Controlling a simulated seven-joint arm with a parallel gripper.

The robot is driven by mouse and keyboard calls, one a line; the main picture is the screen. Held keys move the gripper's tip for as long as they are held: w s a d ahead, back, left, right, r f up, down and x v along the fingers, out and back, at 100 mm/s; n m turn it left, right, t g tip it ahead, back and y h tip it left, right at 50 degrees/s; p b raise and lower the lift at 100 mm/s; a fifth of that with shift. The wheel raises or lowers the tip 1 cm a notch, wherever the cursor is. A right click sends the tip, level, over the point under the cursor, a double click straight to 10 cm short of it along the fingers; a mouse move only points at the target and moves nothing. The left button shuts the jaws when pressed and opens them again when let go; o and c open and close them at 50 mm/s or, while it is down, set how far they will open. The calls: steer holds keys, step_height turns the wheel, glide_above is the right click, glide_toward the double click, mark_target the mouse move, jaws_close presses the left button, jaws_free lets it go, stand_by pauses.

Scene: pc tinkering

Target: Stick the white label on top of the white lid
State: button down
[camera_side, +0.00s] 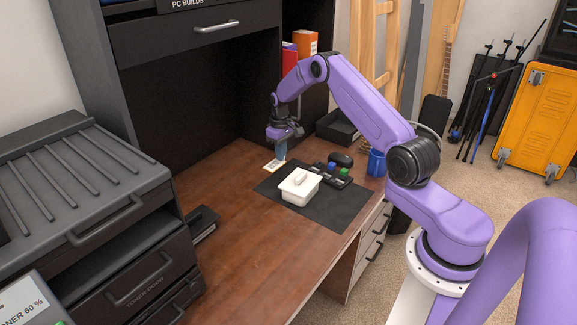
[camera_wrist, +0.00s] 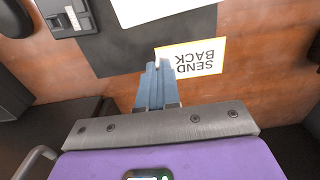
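The white label (camera_wrist: 198,57), with a yellowish edge and the words "SEND BACK", lies on the wooden desk by the mat's edge. It also shows in the side view (camera_side: 273,166). My gripper (camera_side: 281,157) points down at the label. In the wrist view its blue fingertips (camera_wrist: 157,66) are close together at one end of the label and cover a corner of it. I cannot tell whether they grip the label. The white lid (camera_side: 299,181), with a raised handle, is on the white box (camera_side: 297,196) on the dark mat. The lid's top holds no label.
The dark mat (camera_side: 320,211) also carries a black device with coloured buttons (camera_side: 333,172). A black mouse (camera_side: 341,159), a blue cup (camera_side: 376,163) and a black tray (camera_side: 337,129) stand to the right and behind. The desk left of the mat is mostly clear.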

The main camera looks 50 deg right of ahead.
step_height(320, 180, up, 6)
glide_above(314, 178)
steer(key=shift+s+r+n, duration=0.15)
steer(key=shift+r+n, duration=0.2)
steer(key=shift+n, duration=0.15)
steer(key=shift+f, duration=0.1)
steer(key=shift+f, duration=4.5)
steer(key=shift+f, duration=0.5)
steer(key=c, duration=1.3)
jaws_free()
steer(key=shift+r, duration=0.1)
step_height(314, 178, up, 17)
steer(key=shift+r, duration=0.15)
